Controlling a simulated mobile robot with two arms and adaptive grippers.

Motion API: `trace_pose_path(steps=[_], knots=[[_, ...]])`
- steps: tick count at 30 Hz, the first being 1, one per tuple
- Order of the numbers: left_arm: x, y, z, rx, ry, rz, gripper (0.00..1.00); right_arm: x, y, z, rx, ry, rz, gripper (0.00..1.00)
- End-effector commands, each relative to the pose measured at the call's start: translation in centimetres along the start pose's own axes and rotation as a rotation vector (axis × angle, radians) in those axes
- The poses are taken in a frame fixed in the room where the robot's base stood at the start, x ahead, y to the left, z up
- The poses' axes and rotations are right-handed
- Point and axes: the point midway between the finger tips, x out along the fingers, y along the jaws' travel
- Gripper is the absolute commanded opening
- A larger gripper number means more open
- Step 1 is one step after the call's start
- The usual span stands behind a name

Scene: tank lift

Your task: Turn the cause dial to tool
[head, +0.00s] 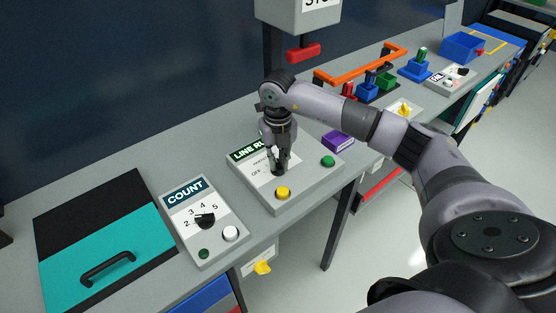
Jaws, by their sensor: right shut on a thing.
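My right gripper (279,168) points down at the grey panel headed "LINE RU..." (308,190). It is shut on a small dark knob on that panel, mostly hidden by the fingers. "OFF" can be read to the left of the fingers; the rest of the lettering is covered or too small. I cannot read a "cause" or "tool" label on any panel. My left gripper is not in view.
The panel has a yellow button (283,193) and a green button (327,161). A COUNT panel (190,216) with a black dial (205,221) stands to the left, beside a teal lid (108,250). A purple box (338,141) sits right of my gripper. A grey box (300,16) hangs above.

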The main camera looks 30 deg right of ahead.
Motion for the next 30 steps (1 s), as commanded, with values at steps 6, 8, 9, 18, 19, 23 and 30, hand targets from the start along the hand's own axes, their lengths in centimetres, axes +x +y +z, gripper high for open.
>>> trace_pose_path(steps=[6, 8, 9, 18, 19, 23, 30], knots=[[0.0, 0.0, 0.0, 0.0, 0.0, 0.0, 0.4, -0.1, 0.0, 0.1, 0.0, -0.003, 0.001, 0.16], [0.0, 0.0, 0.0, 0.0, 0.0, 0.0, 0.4, -0.1, 0.0, 0.1, 0.0, -0.002, 0.001, 0.2], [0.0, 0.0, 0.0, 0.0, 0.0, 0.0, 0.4, -0.1, 0.0, 0.1, 0.0, -0.002, 0.0, 0.23], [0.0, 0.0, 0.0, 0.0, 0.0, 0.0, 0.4, 0.0, 0.0, 0.0, -0.001, -0.001, 0.0, 0.33], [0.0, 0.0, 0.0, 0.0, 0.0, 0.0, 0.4, 0.0, 0.0, 0.0, -0.001, -0.001, 0.0, 0.33], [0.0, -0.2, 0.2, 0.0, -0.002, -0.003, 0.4, -0.1, 0.0, 0.0, -0.001, -0.001, 0.0, 0.33], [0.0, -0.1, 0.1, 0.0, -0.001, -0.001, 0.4, -3.2, 0.0, 0.2, -0.002, -0.006, 0.002, 0.33]])
